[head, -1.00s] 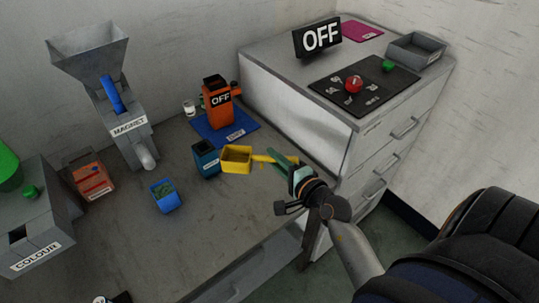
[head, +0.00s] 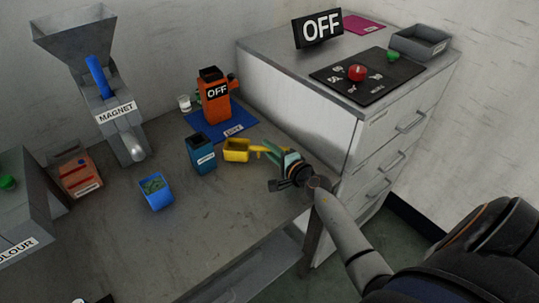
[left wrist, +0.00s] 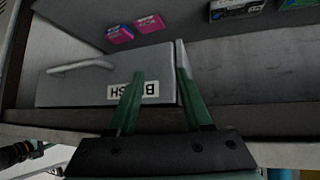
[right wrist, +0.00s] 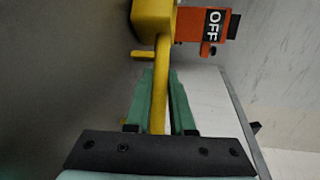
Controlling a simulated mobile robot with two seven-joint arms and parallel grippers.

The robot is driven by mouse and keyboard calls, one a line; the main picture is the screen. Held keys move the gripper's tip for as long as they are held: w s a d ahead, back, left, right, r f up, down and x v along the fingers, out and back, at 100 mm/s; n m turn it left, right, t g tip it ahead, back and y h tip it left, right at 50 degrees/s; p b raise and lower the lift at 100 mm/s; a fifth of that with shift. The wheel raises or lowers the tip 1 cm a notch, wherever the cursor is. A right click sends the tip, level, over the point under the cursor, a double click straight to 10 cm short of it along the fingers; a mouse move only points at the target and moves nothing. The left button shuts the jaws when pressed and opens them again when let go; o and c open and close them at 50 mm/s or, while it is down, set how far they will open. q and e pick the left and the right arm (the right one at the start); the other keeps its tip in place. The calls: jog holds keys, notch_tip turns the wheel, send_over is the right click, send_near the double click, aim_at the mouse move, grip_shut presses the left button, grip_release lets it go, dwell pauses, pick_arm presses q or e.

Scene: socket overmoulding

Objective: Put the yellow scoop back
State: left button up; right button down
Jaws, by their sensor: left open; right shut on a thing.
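The yellow scoop (head: 238,150) is in the head view near the middle of the grey table, beside a dark blue container. My right gripper (head: 286,158) is shut on the scoop's handle, which points right. In the right wrist view the yellow handle (right wrist: 160,85) runs between the green fingers of my right gripper (right wrist: 159,100), and the scoop's bowl is cut off at the top. I cannot tell whether the scoop touches the table. My left gripper (left wrist: 158,85) is open and empty in the left wrist view, in front of a labelled drawer; it is not in the head view.
The dark blue container (head: 202,153) stands just left of the scoop. A blue bin with green bits (head: 155,191) is in front. An orange machine marked OFF (head: 216,100) stands on a blue mat (head: 240,126) behind. A grey drawer cabinet (head: 300,100) bounds the right. The front table area is clear.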

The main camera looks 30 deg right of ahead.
jog(key=shift+f, duration=0.15)
jog(key=shift+f, duration=0.15)
jog(key=c, duration=0.8)
grip_release()
jog(key=shift+o, duration=0.2)
jog(key=shift+r, duration=0.25)
jog(key=s, duration=0.4)
jog(key=s+r, duration=0.1)
jog(key=s, duration=0.3)
jog(key=s+r, duration=0.1)
jog(key=s, duration=0.3)
jog(key=shift+p, duration=0.35)
jog(key=shift+w+r, duration=0.1)
